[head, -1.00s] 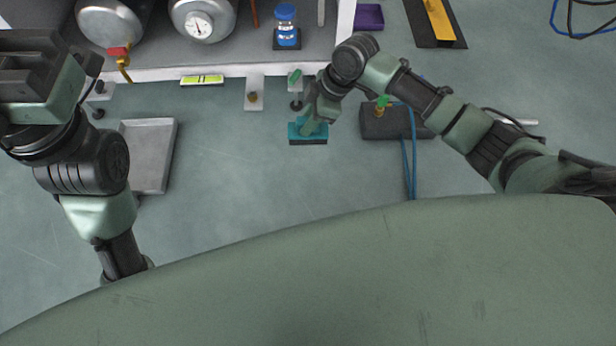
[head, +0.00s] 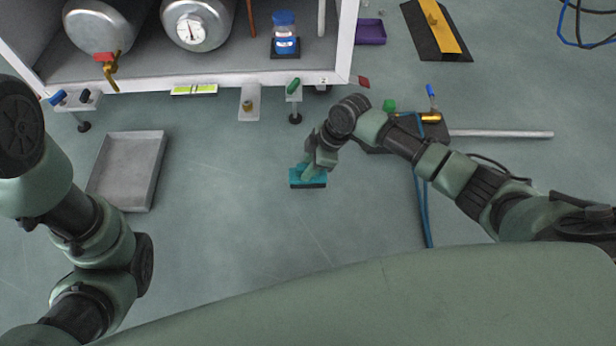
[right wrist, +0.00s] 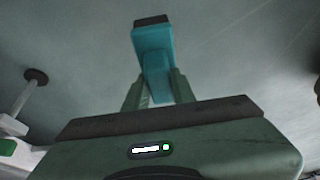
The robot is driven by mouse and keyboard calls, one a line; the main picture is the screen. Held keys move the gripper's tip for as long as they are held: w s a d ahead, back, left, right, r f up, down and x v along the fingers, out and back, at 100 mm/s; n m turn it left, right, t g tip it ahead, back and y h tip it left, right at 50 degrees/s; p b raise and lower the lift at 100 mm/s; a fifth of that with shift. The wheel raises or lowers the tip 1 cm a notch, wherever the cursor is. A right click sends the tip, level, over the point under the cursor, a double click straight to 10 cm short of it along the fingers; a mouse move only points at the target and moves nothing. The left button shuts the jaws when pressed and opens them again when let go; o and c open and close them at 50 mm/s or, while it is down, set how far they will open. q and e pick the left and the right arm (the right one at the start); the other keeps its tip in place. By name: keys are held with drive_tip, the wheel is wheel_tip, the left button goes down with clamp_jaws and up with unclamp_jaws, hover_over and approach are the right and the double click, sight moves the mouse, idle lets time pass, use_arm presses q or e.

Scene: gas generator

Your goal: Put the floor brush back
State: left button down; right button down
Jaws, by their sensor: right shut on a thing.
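The floor brush (head: 308,183) is a teal block with a dark underside. It shows in the head view in front of the white cabinet, over the floor. My right gripper (head: 314,170) is shut on it from above. In the right wrist view the teal brush (right wrist: 153,45) sits between the two fingers of the right gripper (right wrist: 157,88), with its dark end pointing away. I cannot tell whether the brush touches the floor. My left arm is at the left of the head view, and its fingers are not visible.
The white cabinet (head: 215,83) with tanks and a blue-capped jar (head: 285,33) stands at the back. A grey tray (head: 128,170) lies on the floor at left. A dark valve block with a blue hose (head: 424,205) is right of the brush. A purple tray (head: 370,32) lies behind.

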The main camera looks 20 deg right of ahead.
wheel_tip(320, 180, down, 4)
drive_tip(key=shift+r+b, duration=0.1)
drive_tip(key=shift+b, duration=1)
drive_tip(key=shift+r, duration=0.1)
drive_tip(key=c, duration=1.2)
unclamp_jaws()
drive_tip(key=shift+o, duration=0.2)
